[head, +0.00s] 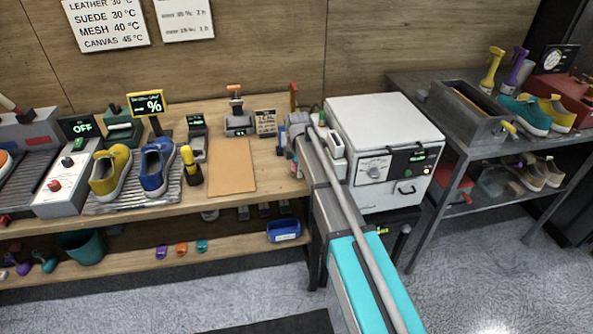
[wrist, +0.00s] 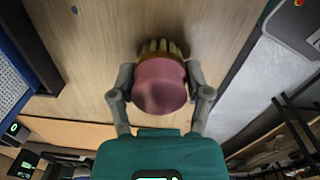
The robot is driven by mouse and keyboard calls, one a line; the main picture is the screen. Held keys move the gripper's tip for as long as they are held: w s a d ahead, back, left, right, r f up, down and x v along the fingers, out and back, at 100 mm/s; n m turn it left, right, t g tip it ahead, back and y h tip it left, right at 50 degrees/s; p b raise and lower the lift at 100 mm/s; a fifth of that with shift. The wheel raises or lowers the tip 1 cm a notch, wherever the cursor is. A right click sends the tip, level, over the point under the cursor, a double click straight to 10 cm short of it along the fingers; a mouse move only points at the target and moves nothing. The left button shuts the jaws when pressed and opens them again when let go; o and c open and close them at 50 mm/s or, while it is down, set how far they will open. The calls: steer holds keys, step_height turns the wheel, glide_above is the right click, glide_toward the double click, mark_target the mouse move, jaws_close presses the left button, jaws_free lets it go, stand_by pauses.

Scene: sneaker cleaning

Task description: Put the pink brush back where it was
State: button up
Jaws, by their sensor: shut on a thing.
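The pink brush (wrist: 160,88) shows in the middle of the wrist view, a rounded pink body with a tan bristle or ribbed part at its far end. My gripper (wrist: 162,84) is shut on it, with one grey finger on each side. A wooden surface lies behind the brush; I cannot tell how far away. In the head view, my arm reaches to the right end of the wooden bench (head: 120,222), beside the white oven. The gripper end is small there, and I cannot make out the brush for sure.
The white oven (head: 372,125) stands close right of my arm. A tan mat (head: 232,168) lies bare on the bench. Left of it are a yellow brush (head: 190,168), a blue sneaker (head: 157,170) and a yellow sneaker (head: 108,175). A metal table (head: 455,150) stands at right.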

steer(key=shift+f, duration=0.1)
steer(key=o, duration=1)
steer(key=shift+r, duration=0.25)
step_height(320, 180, up, 12)
steer(key=p, duration=1.2)
steer(key=shift+s+d+f, duration=0.1)
steer(key=shift+s, duration=0.05)
stand_by(0.4)
